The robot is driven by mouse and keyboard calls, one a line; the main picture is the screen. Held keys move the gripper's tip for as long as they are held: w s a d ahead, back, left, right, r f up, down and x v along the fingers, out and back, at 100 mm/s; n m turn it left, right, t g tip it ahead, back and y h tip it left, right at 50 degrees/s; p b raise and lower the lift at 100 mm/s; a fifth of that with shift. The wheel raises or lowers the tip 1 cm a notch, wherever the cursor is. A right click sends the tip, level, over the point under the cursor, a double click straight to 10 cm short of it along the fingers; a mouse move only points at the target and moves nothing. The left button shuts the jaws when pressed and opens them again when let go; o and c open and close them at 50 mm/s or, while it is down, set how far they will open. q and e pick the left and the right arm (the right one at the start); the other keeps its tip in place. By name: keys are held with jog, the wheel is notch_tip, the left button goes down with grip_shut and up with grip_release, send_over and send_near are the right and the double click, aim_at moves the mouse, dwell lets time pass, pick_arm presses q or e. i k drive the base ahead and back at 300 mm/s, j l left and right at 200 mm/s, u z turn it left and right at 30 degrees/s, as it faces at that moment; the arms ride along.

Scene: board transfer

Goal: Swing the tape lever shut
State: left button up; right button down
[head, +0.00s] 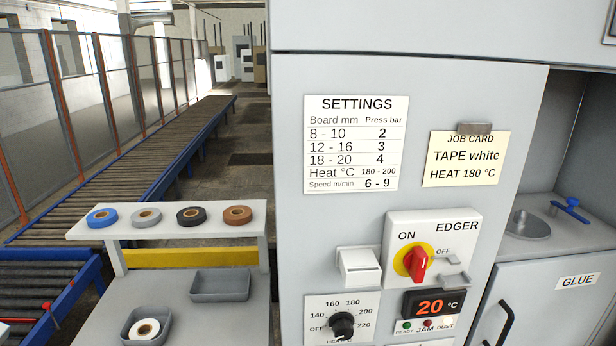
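No part marked as a tape lever shows clearly. A blue handle-like part (570,207) sits on the ledge in the right recess; I cannot tell whether it is the lever. A white tape roll (145,329) lies in a grey tray at the lower left. Blue (102,217), grey (146,216), black (191,215) and brown (238,214) rolls lie on a shelf. The job card (466,158) reads TAPE white, HEAT 180 °C. Neither gripper is in view.
A door marked GLUE (555,310) is at right. An empty tray (220,285) and a roller conveyor (150,160) are at left.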

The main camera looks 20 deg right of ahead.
aim_at(571, 202)
jog(key=k+l, duration=0.1)
jog(key=l, duration=0.3)
jog(key=k+l, duration=0.1)
jog(key=l, duration=0.35)
jog(key=k+l, duration=0.1)
jog(key=l, duration=0.3)
jog(key=k+l, duration=0.1)
jog(key=l, duration=0.35)
jog(key=k+l, duration=0.1)
jog(key=l, duration=0.3)
jog(key=k+l, duration=0.1)
jog(key=l, duration=0.3)
